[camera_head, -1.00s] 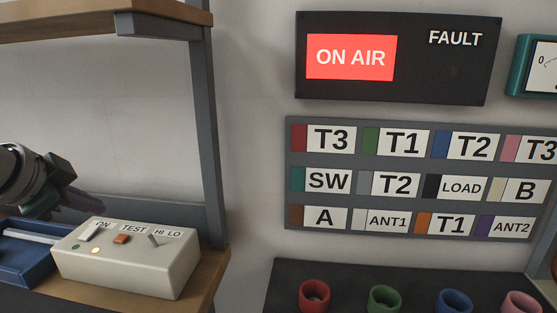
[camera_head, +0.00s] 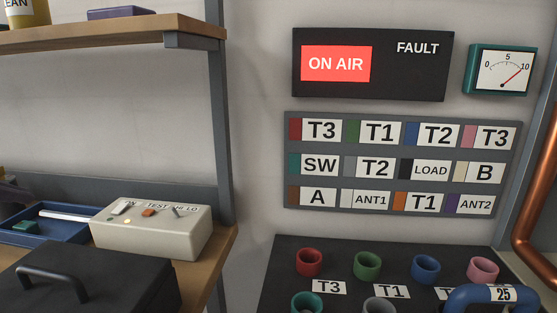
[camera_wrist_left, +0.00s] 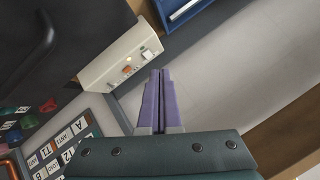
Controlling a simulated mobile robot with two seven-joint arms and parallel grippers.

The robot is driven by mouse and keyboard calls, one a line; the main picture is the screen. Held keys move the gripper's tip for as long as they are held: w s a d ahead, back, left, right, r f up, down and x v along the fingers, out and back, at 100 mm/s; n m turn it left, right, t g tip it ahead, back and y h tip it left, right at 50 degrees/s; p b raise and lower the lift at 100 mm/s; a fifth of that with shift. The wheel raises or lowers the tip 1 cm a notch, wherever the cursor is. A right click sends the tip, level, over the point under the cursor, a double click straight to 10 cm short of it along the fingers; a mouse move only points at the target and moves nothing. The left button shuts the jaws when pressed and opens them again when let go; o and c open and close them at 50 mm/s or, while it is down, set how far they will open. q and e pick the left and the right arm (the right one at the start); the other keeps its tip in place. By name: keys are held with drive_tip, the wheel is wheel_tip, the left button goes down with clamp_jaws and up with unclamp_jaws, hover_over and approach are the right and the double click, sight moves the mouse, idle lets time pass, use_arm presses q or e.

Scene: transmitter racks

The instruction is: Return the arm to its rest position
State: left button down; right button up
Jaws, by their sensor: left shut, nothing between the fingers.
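My left gripper (camera_wrist_left: 157,98) shows in the left wrist view as two purple fingers closed together, with nothing between them. The rest of that arm is outside the picture. My right gripper is in neither view.
A beige test box (camera_head: 150,233) and a blue tray (camera_head: 42,239) sit on the wooden shelf at left. A black case (camera_head: 95,280) is in front. A label panel (camera_head: 402,184) hangs at right, above a black board with coloured rings.

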use_arm(q)
drive_tip(key=s+a+n+g+y, duration=0.75)
drive_tip(key=s+a+g, duration=0.25)
drive_tip(key=s+a, duration=0.7)
drive_tip(key=s+d+f+m+t+h, duration=0.1)
drive_tip(key=d+f, duration=0.3)
drive_tip(key=d, duration=0.6)
drive_tip(key=s+d+f+m+h, duration=0.2)
drive_tip(key=s+d+f+h, duration=0.1)
drive_tip(key=d, duration=0.6)
drive_tip(key=s+d+f+m+t+h, duration=0.1)
drive_tip(key=s+d+f+h, duration=0.1)
drive_tip(key=d+f, duration=0.4)
drive_tip(key=shift+s+d+m+t, duration=0.15)
drive_tip(key=shift+s+d, duration=0.1)
drive_tip(key=shift+d, duration=0.95)
drive_tip(key=shift+s+d+m+t, duration=0.1)
drive_tip(key=shift+s+d+t, duration=0.1)
drive_tip(key=shift+d, duration=0.95)
drive_tip(key=s+d+r+h, duration=0.3)
drive_tip(key=s+d+h, duration=0.15)
drive_tip(key=d, duration=0.65)
wheel_tip(320, 180, up, 40)
drive_tip(key=y+p, duration=0.1)
drive_tip(key=p, duration=3.9)
drive_tip(key=shift+s+a+n, duration=0.15)
drive_tip(key=shift+s+n, duration=0.25)
drive_tip(key=shift+t, duration=0.25)
